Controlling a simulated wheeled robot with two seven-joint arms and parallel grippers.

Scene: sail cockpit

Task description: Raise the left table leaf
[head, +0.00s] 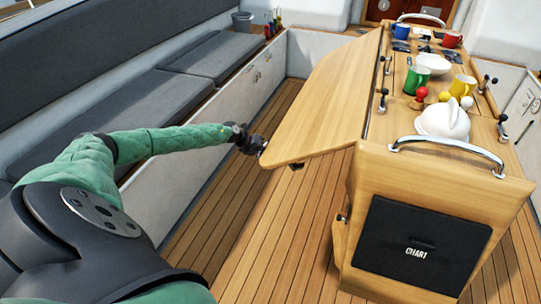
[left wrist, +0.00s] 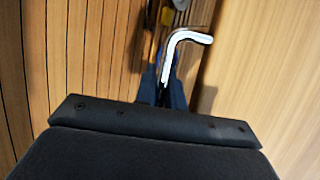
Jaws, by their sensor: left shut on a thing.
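The left table leaf (head: 325,95) is a long wooden panel hinged along the left side of the table top. It slopes outward and down from the hinge, partly raised, its outer edge above the floor. My left gripper (head: 258,144) is at the near outer corner of the leaf. In the left wrist view my left gripper (left wrist: 165,92) is shut on a bright metal handle (left wrist: 188,38), beside the pale wood of the leaf (left wrist: 262,75). The fingertips are partly hidden in the head view. My right gripper is not in view.
The table top (head: 385,125) carries mugs, a white bowl (head: 433,63), a white cap-like object (head: 443,120) and metal rails. A grey cushioned bench (head: 150,105) runs along the left. Open plank floor (head: 235,205) lies between bench and table.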

